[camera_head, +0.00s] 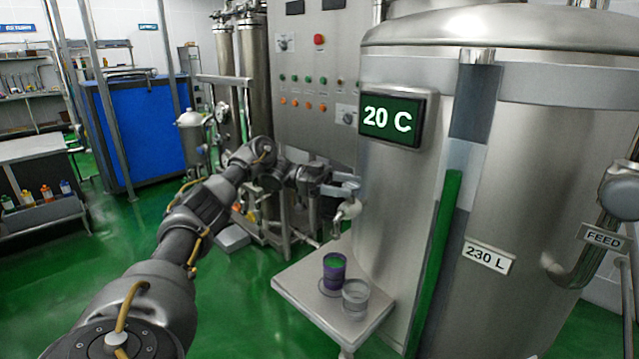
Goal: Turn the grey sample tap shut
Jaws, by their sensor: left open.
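The sample tap (348,210) sticks out low on the left side of the big steel tank (400,200), above a small steel shelf. My left arm reaches in from the lower left. My left gripper (346,186) is open at the tap, with its fingers just above and beside the tap's pale body. The gripper hides the tap's upper part, so I cannot tell how the handle is turned or whether the fingers touch it. My right gripper is out of view.
A control panel (315,100) stands behind my arm. A temperature display (392,119) reads 20 C. Green floor is open at left.

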